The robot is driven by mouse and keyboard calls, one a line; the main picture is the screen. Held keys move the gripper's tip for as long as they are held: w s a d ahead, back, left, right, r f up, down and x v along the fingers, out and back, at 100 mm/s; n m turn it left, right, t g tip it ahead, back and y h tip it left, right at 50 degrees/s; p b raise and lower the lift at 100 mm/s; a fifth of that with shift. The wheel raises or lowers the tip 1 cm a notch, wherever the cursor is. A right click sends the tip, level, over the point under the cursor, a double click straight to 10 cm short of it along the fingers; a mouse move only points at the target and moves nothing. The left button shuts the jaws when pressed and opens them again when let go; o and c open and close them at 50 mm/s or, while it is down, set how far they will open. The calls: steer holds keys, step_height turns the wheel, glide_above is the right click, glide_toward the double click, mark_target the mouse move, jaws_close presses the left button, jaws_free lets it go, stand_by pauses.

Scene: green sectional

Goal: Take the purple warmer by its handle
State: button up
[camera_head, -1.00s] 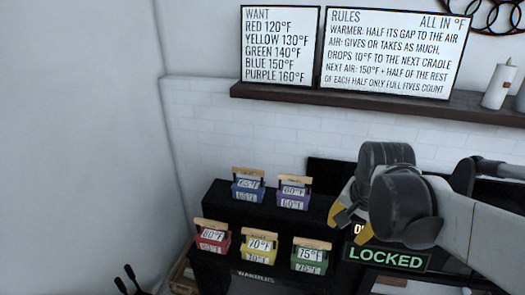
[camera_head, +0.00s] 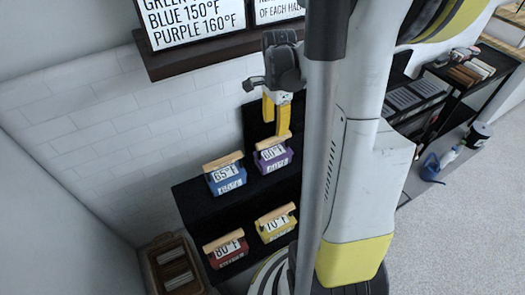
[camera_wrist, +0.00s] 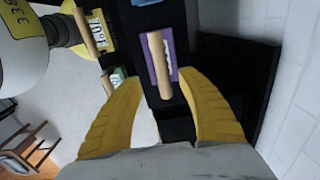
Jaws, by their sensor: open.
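The purple warmer (camera_head: 275,160) stands on the upper black step, right of the blue warmer (camera_head: 228,179). Its wooden handle (camera_head: 273,141) runs across its top, and its label is partly readable. My gripper (camera_head: 276,121) points down just above that handle, with its yellow fingers apart and empty. In the wrist view, the handle (camera_wrist: 158,65) of the purple warmer (camera_wrist: 170,45) lies between and beyond the two open fingers (camera_wrist: 150,84). Contact between fingers and handle cannot be made out.
The yellow warmer (camera_head: 275,228) and red warmer (camera_head: 228,252) stand on the lower step. The green warmer (camera_wrist: 117,75) shows in the wrist view. My arm hides part of the stand at right. A wooden crate (camera_head: 152,262) is at the lower left.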

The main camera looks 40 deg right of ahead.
mark_target(274, 138)
step_height(274, 138, down, 3)
steer(key=shift+d+r+b, duration=0.1)
steer(key=shift+d+b, duration=0.05)
steer(key=shift+b, duration=0.15)
step_height(274, 138, down, 6)
steer(key=shift+w+r+b, duration=0.15)
steer(key=shift+r+b, duration=0.05)
steer(key=shift+b, duration=1.05)
steer(key=shift+r, duration=0.1)
jaws_close()
